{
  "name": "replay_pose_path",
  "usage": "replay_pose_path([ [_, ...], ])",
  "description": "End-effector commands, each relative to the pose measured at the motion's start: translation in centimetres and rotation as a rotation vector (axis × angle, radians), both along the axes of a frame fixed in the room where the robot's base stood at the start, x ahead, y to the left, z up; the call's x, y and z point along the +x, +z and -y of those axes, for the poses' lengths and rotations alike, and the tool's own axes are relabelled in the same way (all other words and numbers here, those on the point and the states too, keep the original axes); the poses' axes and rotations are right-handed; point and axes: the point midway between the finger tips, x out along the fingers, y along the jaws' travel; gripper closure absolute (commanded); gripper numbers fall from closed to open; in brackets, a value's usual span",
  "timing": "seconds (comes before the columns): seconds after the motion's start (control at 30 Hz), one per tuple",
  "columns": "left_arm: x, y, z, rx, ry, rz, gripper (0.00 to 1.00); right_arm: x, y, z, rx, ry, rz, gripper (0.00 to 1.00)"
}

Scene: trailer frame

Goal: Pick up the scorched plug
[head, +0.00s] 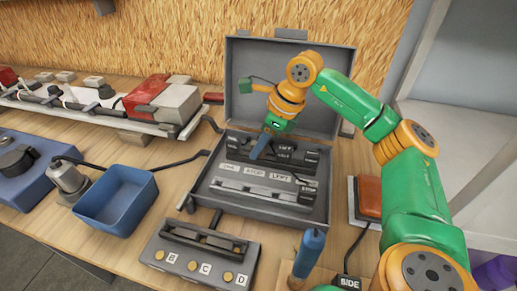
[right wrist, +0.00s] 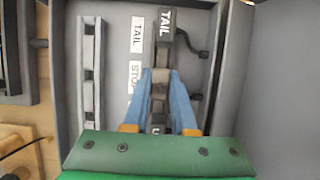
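The open grey case (head: 196,190) holds dark plugs (head: 286,150) with white lettering along its back, beside a row of white labels. My right gripper (head: 262,147) reaches down into the case from the right, over the plug row. In the right wrist view its two blue fingers (right wrist: 161,78) stand on either side of a grey-black block in that row. I cannot tell whether they touch it. A plug lettered TAIL (right wrist: 165,24) lies just beyond the fingertips. Another lettered plug is partly hidden between the fingers. No scorch mark is clear on any plug.
A blue bin (head: 118,200) stands left of the case. A grey box with lettered buttons (head: 200,255) is in front. A long rack (head: 100,100) lies at the back left. The case lid (head: 240,80) rises behind.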

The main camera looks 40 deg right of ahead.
Motion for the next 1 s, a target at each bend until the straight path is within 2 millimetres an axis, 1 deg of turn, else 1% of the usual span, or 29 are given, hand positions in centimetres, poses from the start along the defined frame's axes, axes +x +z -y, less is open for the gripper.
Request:
replay_pose_path([
  [0.27,0.1,0.0,0.0,-0.001,0.000,0.003,0.48,0.0,0.0,0.0,0.000,0.000,0.000,1.00],
  [0.37,0.2,-0.1,0.0,-0.001,0.000,0.003,0.48,0.1,0.4,0.0,0.001,0.000,0.002,1.00],
  [0.47,0.2,-0.3,0.1,-0.001,0.000,0.004,0.48,0.1,1.8,-0.1,0.002,0.001,0.005,1.00],
  [0.53,0.2,-0.4,0.1,-0.002,0.000,0.004,0.48,0.1,3.5,-0.2,0.003,0.001,0.006,1.00],
  [0.77,0.2,0.5,0.2,-0.003,0.001,0.003,0.48,1.3,9.7,-5.3,0.000,0.007,0.005,1.00],
  [0.8,0.2,0.2,0.2,-0.003,0.001,0.003,0.48,1.5,9.9,-6.5,0.000,0.007,0.003,1.00],
  [0.9,0.2,0.3,0.1,-0.003,0.000,0.003,0.48,2.1,11.0,-9.1,0.000,0.006,0.002,1.00],
  [1.0,0.2,0.4,0.1,-0.002,0.000,0.004,0.48,2.6,12.0,-11.1,0.000,0.003,0.001,1.00],
])
